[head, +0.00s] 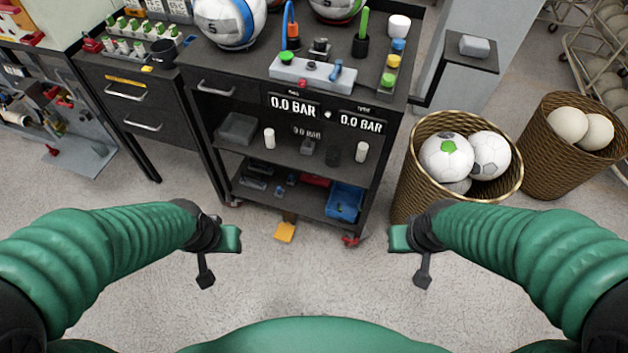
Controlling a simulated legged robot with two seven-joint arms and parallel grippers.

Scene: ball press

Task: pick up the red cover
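No single thing in the head view is clearly a red cover. A small red piece (302,85) sits at the front edge of the cart top, below the grey control panel (312,72). A flat red item (315,180) lies on the cart's bottom shelf, partly hidden. Another red object (91,44) stands on the left bench. My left gripper (217,258) hangs low in front of the cart, over the floor. My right gripper (411,257) is level with it on the right. Both are away from all red items and seem empty; their finger gaps are unclear.
The dark cart (222,110) carries balls, tools and gauges, with a blue bin (345,202) low down. A wicker basket (412,178) of balls stands right of the cart, close beyond my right gripper. A yellow pedal (285,232) is on the floor. Floor between my arms is otherwise clear.

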